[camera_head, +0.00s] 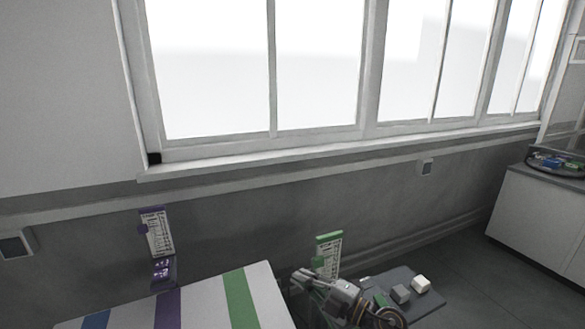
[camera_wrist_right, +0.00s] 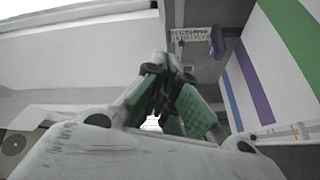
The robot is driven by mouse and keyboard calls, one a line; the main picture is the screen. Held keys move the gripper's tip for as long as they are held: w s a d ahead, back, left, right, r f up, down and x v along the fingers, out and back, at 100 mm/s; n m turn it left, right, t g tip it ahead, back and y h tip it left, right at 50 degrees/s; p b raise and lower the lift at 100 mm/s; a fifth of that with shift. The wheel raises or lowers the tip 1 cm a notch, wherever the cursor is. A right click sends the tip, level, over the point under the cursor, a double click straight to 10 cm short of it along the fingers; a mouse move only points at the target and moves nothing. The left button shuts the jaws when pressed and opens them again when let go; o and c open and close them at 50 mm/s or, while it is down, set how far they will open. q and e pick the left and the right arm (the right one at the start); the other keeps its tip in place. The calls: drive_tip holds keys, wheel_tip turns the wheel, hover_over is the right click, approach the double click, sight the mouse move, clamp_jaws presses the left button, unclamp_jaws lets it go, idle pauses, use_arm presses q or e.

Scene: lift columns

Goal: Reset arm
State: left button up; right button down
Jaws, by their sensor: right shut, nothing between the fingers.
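My right gripper (camera_head: 302,278) is at the bottom centre of the head view, beside the right edge of a striped white table. In the right wrist view its fingers (camera_wrist_right: 168,72) are together, with nothing between them. My left gripper is in neither view.
The white table (camera_head: 202,300) has blue, purple and green stripes. A purple-topped sign (camera_head: 157,232) and a green-topped sign (camera_head: 329,252) stand behind. A grey surface (camera_head: 428,303) at right holds pale blocks (camera_head: 421,284). A cabinet (camera_head: 540,220) stands far right; the floor before it is clear.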

drive_tip(key=w+d+r+m+t+h, duration=0.2)
drive_tip(key=d+r+m+t+h, duration=0.1)
drive_tip(key=d+m+t+h, duration=0.75)
drive_tip(key=s+d+f+m+g+h, duration=0.6)
drive_tip(key=d+f+m+g, duration=0.25)
drive_tip(key=f+m, duration=0.25)
drive_tip(key=s+f+m+g+y, duration=0.1)
drive_tip(key=s+f+g, duration=0.4)
drive_tip(key=s, duration=0.5)
drive_tip(key=s+f+g+y, duration=0.1)
drive_tip(key=s+f+g, duration=0.4)
drive_tip(key=s, duration=0.4)
drive_tip(key=s+f, duration=0.3)
drive_tip(key=f, duration=3.1)
drive_tip(key=s+d+f+g, duration=0.1)
drive_tip(key=s+d+f, duration=0.1)
drive_tip(key=s+f, duration=0.8)
drive_tip(key=s+d+f+g, duration=0.1)
drive_tip(key=s+d+f, duration=0.1)
drive_tip(key=s+f, duration=0.7)
drive_tip(key=s, duration=0.3)
drive_tip(key=shift+s+d+f+h, duration=0.2)
drive_tip(key=shift+s+f+h, duration=0.15)
drive_tip(key=shift+s+f, duration=0.05)
